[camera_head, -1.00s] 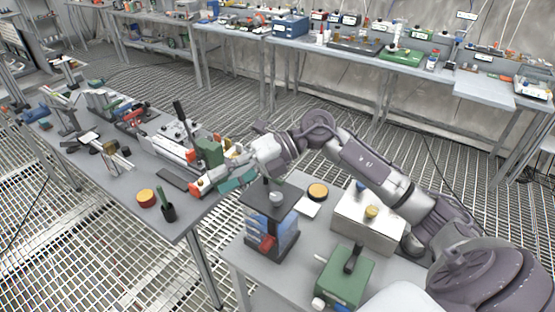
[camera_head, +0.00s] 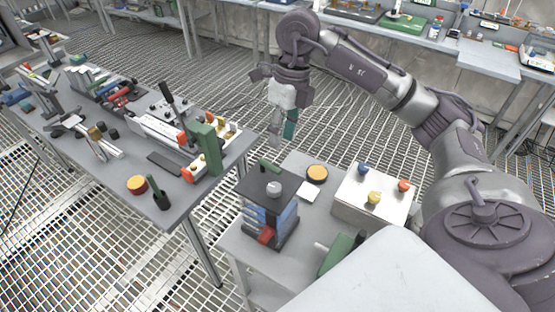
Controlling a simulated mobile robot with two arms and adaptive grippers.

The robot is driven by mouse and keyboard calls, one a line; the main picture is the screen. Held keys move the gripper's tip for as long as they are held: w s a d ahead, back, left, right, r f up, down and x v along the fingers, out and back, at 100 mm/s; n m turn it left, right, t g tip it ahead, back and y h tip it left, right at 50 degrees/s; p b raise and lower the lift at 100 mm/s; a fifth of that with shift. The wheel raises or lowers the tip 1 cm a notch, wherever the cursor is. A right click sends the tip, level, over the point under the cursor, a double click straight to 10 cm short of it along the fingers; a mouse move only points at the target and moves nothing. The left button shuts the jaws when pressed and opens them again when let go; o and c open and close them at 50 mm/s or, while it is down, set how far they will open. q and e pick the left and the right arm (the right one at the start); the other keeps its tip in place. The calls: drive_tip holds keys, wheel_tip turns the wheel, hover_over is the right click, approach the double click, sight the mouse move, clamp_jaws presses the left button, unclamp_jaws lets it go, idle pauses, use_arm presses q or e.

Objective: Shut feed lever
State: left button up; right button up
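A machine (camera_head: 165,130) with a pale bed stands on the left table. A dark lever (camera_head: 170,97) rises from it, tilted with its top to the left. A green upright block (camera_head: 206,150) stands at its right end, beside orange-red and white parts. I cannot tell for certain which part is the feed lever. My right gripper (camera_head: 281,138) hangs fingers down over the floor grating, right of the machine and clear of it. A teal part shows beside its grey finger. No object is visible in it, but its opening cannot be made out. My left gripper is out of view.
The near table holds a dark-topped blue stand (camera_head: 266,186), a round orange-topped disc (camera_head: 317,173), a pale box with coloured knobs (camera_head: 374,197) and a partly hidden green device (camera_head: 340,252). A green-handled tool in a dark cup (camera_head: 159,196) stands at the left table's front.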

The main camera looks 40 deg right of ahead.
sight(277, 169)
drive_tip(key=f, duration=0.2)
drive_tip(key=a+f+p, duration=0.1)
drive_tip(key=f, duration=0.4)
drive_tip(key=shift+s+a+p, duration=0.15)
drive_tip(key=shift+s+p, duration=0.05)
drive_tip(key=shift+p, duration=0.1)
drive_tip(key=shift+f, duration=0.55)
clamp_jaws()
